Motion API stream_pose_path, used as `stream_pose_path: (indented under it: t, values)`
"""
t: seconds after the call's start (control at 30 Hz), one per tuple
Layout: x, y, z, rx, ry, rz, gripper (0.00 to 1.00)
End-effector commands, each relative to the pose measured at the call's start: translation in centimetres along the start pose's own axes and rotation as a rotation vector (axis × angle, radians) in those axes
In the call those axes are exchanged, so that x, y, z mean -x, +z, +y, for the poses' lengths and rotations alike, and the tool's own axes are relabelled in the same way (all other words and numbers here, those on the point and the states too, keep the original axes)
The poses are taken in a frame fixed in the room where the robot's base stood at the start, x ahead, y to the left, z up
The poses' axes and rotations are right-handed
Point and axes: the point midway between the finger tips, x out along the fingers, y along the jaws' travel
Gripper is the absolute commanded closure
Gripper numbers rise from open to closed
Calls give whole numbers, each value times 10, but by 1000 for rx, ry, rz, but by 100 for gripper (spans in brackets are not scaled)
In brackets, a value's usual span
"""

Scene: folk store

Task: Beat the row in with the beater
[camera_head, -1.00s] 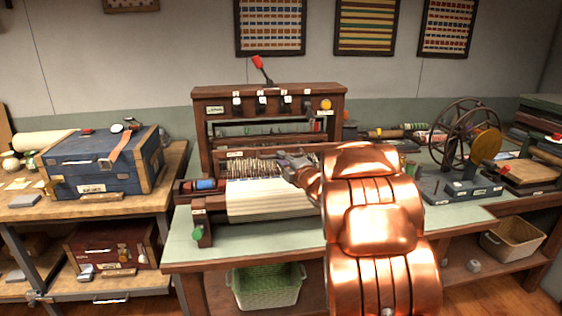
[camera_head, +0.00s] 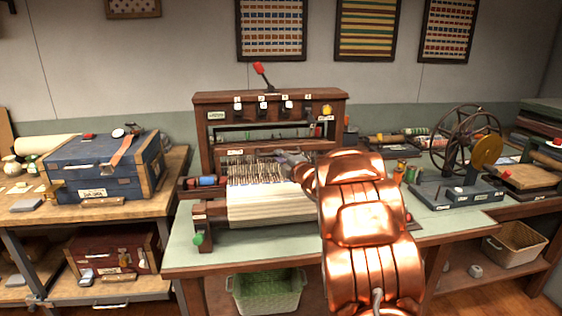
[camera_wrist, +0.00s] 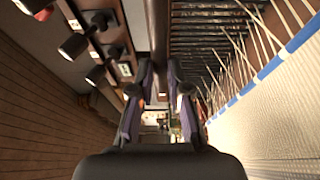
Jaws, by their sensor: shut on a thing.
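The loom (camera_head: 335,108) stands on the bench in the head view. Its beater (camera_head: 260,154) is a dark wooden bar across the warp, behind the pale woven cloth (camera_head: 270,208). In the wrist view the dark bar (camera_wrist: 158,35) runs between the fingers of my gripper (camera_wrist: 158,85), which is shut on it. The cloth is at the right there, with a blue row (camera_wrist: 282,60) along its edge. Warp threads (camera_wrist: 225,55) lie open between the beater and the blue row. My arm hides the right end of the beater in the head view.
Dark pegs (camera_wrist: 75,45) on the loom front stand close to the left of my gripper. A winder wheel (camera_head: 465,140) stands right on the bench, and a blue chest (camera_head: 95,170) on the left table.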

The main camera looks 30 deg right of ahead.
Motion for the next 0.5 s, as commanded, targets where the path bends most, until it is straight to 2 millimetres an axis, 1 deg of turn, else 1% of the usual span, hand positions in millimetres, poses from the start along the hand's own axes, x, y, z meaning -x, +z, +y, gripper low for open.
stream_pose_path:
  t: [0.37, 0.5]
  values:
    - [-29, 10, 2, 2, 3, 2, 100]
    - [-39, 15, -1, -1, -2, 0, 100]
